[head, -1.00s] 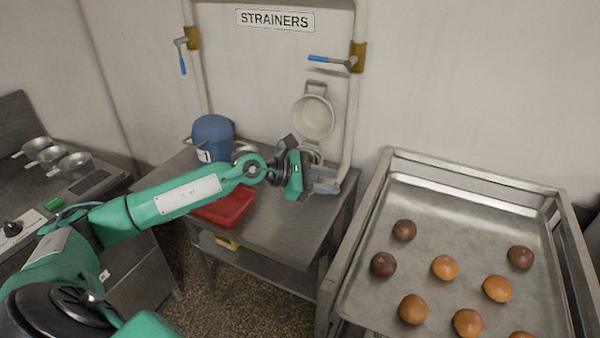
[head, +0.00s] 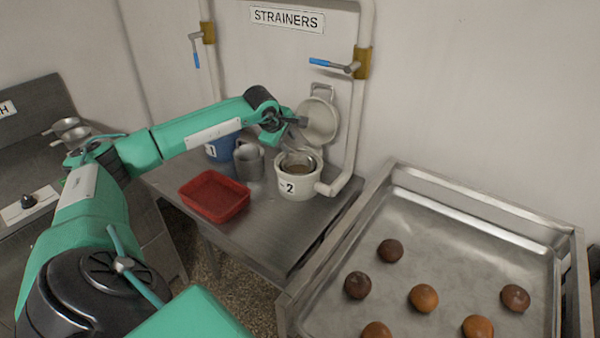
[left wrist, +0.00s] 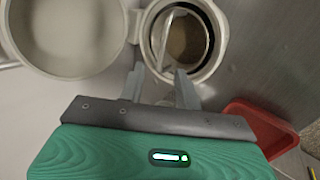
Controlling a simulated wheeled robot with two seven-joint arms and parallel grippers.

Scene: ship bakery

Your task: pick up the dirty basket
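A white pot marked 2 (head: 299,187) stands on the metal table (head: 262,240) below the STRAINERS sign. Inside it sits a round metal basket (head: 306,158) with a brownish bottom. The left wrist view shows the same basket (left wrist: 190,45) from above, with a pale strip, perhaps its handle, crossing its left side. My left gripper (head: 292,138) is above and slightly behind the pot. In the left wrist view its fingers (left wrist: 161,82) are apart and empty, near the pot's rim, with no clear contact. My right gripper is not in view.
A blue bucket marked 1 (head: 218,149), a grey metal pot (head: 249,165) and a red tray (head: 222,210) stand left of the white pot. A pipe and a rack tray of buns (head: 465,225) bound the right.

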